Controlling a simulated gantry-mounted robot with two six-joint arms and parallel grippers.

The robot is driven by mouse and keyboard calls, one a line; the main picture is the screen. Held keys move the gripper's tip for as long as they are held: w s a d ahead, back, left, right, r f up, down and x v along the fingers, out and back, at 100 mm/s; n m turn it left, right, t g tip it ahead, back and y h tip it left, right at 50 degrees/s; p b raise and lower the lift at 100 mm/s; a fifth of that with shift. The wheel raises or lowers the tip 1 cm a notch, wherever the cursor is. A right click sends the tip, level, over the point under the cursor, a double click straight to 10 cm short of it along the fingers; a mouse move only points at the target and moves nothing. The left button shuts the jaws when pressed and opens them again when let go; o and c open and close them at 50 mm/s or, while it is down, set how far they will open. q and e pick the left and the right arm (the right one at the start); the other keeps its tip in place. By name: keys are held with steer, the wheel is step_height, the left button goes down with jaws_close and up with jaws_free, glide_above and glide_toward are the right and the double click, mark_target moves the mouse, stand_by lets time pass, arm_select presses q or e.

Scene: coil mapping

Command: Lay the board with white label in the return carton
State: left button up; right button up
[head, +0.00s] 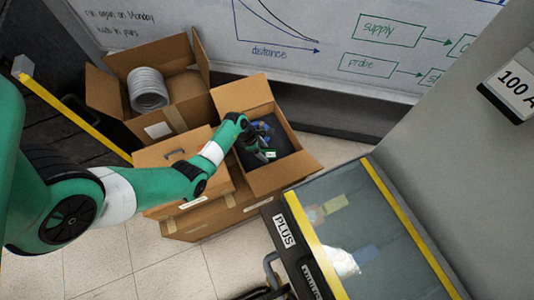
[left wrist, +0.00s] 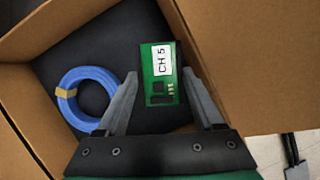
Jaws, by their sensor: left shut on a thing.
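The green board with a white label reading "CH 5" (left wrist: 161,73) is between the fingertips of my left gripper (left wrist: 160,75), which is shut on it. The board is inside an open carton with a dark bottom; the carton's wall shows in the left wrist view (left wrist: 215,50). In the head view, my left gripper (head: 262,150) reaches down into this carton (head: 282,181), and the board (head: 271,154) shows small at the fingers. I cannot tell whether the board touches the bottom. My right gripper is not in view.
A blue cable coil (left wrist: 88,97) lies in the same carton, left of the board. Another open carton (head: 185,100) holds a grey ribbed coil (head: 148,89). A yellow-edged clear-topped case (head: 350,235) is at the lower right.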

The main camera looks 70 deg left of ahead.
mark_target(267, 155)
arm_select(q)
steer(key=shift+w+a+f, duration=0.1)
steer(key=shift+w+f, duration=0.3)
steer(key=b+x, duration=0.3)
steer(key=x, duration=0.1)
steer(key=shift+s+a+f+b, duration=0.15)
steer(key=shift+s+a+b, duration=0.15)
steer(key=shift+b, duration=0.05)
steer(key=shift+f, duration=0.1)
steer(key=shift+s, duration=0.1)
steer(key=shift+f, duration=0.1)
steer(key=o, duration=1.1)
steer(key=shift+c, duration=0.2)
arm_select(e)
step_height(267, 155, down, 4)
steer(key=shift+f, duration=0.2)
